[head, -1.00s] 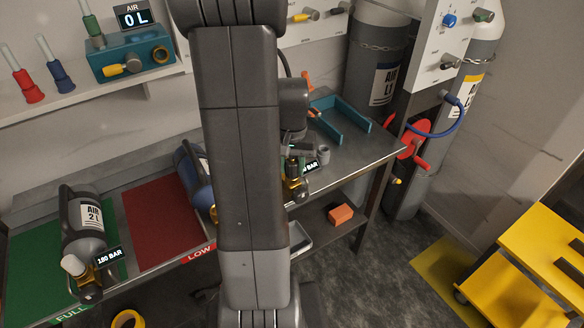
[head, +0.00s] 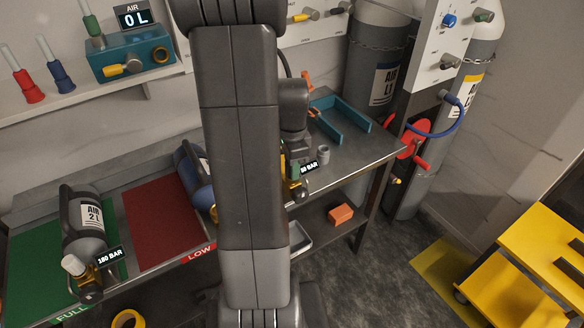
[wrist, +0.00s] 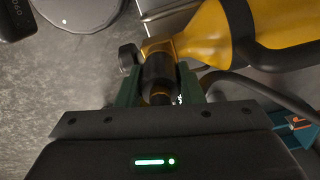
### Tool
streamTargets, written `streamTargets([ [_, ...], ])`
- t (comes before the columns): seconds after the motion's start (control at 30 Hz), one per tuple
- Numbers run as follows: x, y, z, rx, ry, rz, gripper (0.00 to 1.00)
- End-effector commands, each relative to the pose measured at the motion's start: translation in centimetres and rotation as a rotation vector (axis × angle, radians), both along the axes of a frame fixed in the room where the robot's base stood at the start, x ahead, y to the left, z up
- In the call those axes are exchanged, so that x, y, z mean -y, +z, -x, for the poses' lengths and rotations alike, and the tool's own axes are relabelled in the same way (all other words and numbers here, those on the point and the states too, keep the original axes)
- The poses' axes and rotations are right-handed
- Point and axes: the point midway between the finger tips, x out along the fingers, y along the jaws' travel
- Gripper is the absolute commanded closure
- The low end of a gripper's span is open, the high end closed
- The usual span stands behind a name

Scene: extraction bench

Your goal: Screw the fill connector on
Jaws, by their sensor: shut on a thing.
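The fill connector (wrist: 158,70) is a black cylinder between my gripper's green fingers in the wrist view. My gripper (wrist: 160,88) is shut on it. The connector is up against the brass valve (wrist: 157,48) of a yellow bottle (wrist: 212,35) and looks in line with it. I cannot tell how far the thread is engaged. In the head view my gripper (head: 294,160) is by the bench's front edge, above a brass valve (head: 299,190) with a partly covered BAR display (head: 309,167). My arm hides most of the bottle there.
A grey 2 L air bottle (head: 84,222) lies on the green mat (head: 32,258), and a blue bottle (head: 196,180) is by the red mat (head: 160,217). A teal cradle (head: 352,117) and a small grey cup (head: 323,155) are right of my gripper. A dark hose (wrist: 265,92) runs beside the connector.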

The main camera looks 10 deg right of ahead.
Motion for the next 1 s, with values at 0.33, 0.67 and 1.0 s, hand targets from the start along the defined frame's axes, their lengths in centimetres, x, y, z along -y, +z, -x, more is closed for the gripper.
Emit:
streamTargets([
  [0.33,0.00,-0.03,0.00,0.000,-0.384,0.000,0.94],
  [0.67,0.00,-0.05,0.00,0.000,-0.630,0.000,0.94],
  [1.0,0.00,-0.04,-0.01,0.000,-0.631,0.000,0.44],
])
